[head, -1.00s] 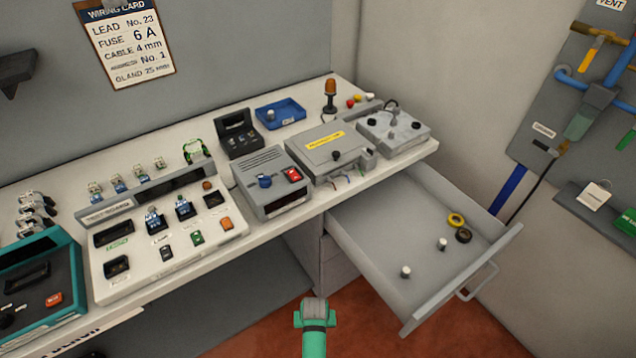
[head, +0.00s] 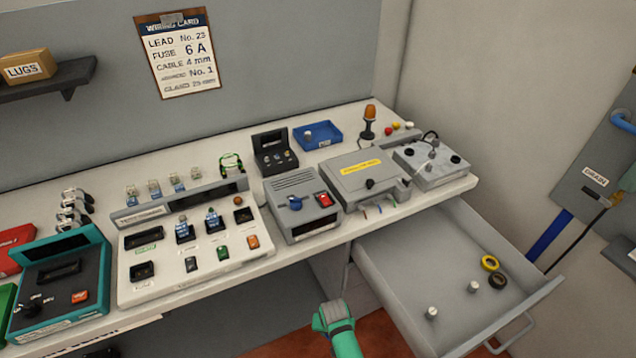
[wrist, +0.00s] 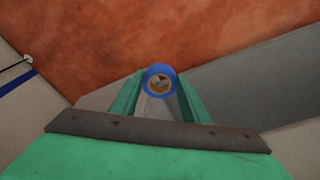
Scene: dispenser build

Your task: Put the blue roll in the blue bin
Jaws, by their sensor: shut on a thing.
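The blue roll (wrist: 150,81) is a ring of blue tape with a pale core. In the wrist view it sits between the fingertips of my gripper (wrist: 160,88), which is shut on it. The blue bin (head: 329,134) is a shallow blue tray at the back of the bench in the head view, with a small grey-white piece in it. My green arm shows low in the head view, in front of the bench and left of the open drawer, well away from the bin. The roll cannot be made out in the head view.
An open drawer (head: 400,275) holds a yellow roll (head: 489,263), a black roll (head: 498,282) and two white pieces. A grey box with a yellow label (head: 362,168) and a grey unit (head: 296,204) stand in front of the bin. An orange beacon (head: 369,118) stands right of it.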

